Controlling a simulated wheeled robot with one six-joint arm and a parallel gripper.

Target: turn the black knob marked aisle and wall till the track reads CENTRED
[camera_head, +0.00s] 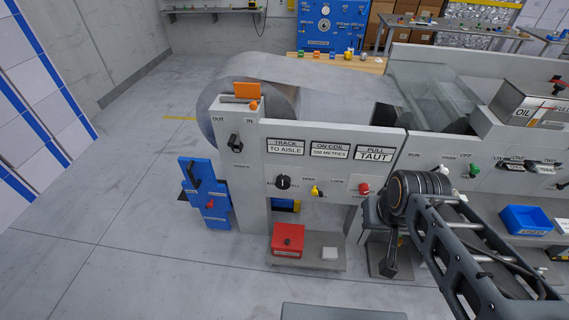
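The black knob (283,182) is on the pale front panel of the press, below the track sign (286,146). Small lettering beside the knob is too small to read surely. The sign reads TRACK TO AISLE. My gripper (389,272) hangs low at the end of my arm, to the right of and below the knob, in front of the panel. It is well apart from the knob. Its fingers are too dark and small to show whether they are open or shut.
Signs read ON COIL (329,151) and PULL TAUT (375,153). A red box (288,241) stands on a low shelf below. Another dark knob (235,143) is on the left post.

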